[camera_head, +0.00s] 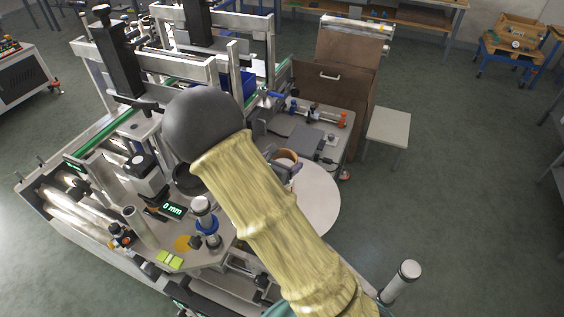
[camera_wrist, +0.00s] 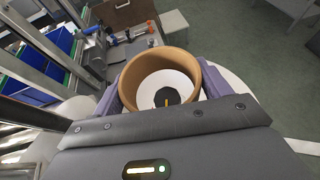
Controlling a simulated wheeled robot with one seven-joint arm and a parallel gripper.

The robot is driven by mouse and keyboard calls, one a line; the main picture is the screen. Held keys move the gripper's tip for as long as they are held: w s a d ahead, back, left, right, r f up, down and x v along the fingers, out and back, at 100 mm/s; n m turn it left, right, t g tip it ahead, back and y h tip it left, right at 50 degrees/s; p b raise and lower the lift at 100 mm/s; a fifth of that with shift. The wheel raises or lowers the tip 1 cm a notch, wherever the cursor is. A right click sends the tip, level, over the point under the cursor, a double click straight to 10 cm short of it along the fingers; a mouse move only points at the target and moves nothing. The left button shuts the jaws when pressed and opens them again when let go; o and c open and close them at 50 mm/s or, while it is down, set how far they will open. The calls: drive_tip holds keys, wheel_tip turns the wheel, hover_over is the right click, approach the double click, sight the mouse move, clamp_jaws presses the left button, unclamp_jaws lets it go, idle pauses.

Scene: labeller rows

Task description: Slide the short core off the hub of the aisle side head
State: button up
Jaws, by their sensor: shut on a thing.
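The short core is a brown cardboard ring (camera_wrist: 183,61), held between the two purple-grey fingers of my gripper (camera_wrist: 160,88). In the head view the core (camera_head: 287,155) shows only in part, just beyond the yellow-sleeved arm, with my gripper (camera_head: 285,168) on it. Through its bore in the wrist view I see the dark hub (camera_wrist: 167,97), with a yellow mark, in front of a white surface. The hub looks much narrower than the bore. I cannot tell whether the core is still around the hub or clear above it. A white round disc (camera_head: 318,200) lies below.
A grey machine plate with small fittings (camera_head: 305,140) lies beyond the core. A brown cabinet (camera_head: 335,90) stands behind and a small stool (camera_head: 388,126) to the right. A control panel reading 0 mm (camera_head: 173,209) is at left. Floor on the right is open.

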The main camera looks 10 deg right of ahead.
drive_tip(key=shift+r+p, duration=0.8)
drive_tip(key=shift+r, duration=0.55)
drive_tip(key=shift+f, duration=0.15)
